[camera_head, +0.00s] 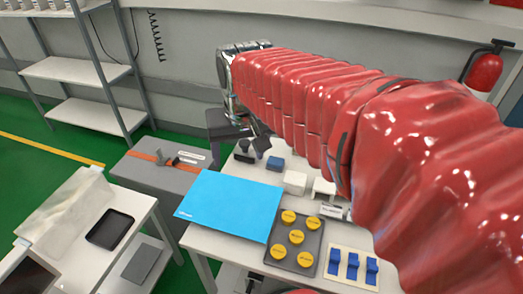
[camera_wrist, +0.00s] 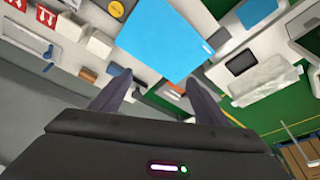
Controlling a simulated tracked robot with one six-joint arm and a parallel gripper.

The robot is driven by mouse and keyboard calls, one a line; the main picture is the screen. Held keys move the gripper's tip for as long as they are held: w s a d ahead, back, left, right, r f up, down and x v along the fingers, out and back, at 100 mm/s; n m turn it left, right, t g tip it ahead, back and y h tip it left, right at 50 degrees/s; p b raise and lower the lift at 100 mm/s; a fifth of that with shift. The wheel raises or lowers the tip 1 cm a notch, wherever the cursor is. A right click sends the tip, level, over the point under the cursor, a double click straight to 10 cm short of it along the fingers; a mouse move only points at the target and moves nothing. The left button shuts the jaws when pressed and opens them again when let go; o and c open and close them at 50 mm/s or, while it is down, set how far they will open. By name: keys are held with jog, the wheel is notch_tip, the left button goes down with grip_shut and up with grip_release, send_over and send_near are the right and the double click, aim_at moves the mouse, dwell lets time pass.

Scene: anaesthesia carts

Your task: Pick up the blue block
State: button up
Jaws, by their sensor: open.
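The blue block (camera_head: 275,164) is a small dark blue piece on the white table, near its back edge, left of a white block. In the wrist view a small blue piece (camera_wrist: 118,69), which looks like this block, lies just beyond the left fingertip. My gripper (camera_head: 258,140) hangs over the table's back edge, above and behind the block. In the wrist view my gripper (camera_wrist: 160,90) has its two dark fingers spread wide, with nothing between them. The gap between fingers and block is hard to judge.
A bright blue sheet (camera_head: 231,204) and a grey pad with yellow round caps (camera_head: 296,240) lie in front. White blocks (camera_head: 295,182) stand right of the block. A dark piece (camera_head: 247,158) stands left. Blue clips sit on a pale tray (camera_head: 340,279) at front right.

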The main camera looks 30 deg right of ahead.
jog(key=w+d+f+m+g, duration=0.2)
jog(key=w+d+f+m, duration=0.2)
jog(key=w+d, duration=0.7)
jog(key=m+g, duration=0.2)
send_over(276, 160)
notch_tip(276, 160, down, 9)
jog(key=shift+y, duration=0.3)
jog(key=shift+a, duration=0.1)
notch_tip(276, 160, down, 8)
jog(key=shift+f, duration=0.25)
jog(key=shift+f, duration=0.1)
jog(key=shift+f, duration=2.45)
jog(key=shift+c, duration=0.6)
jog(key=c, duration=1)
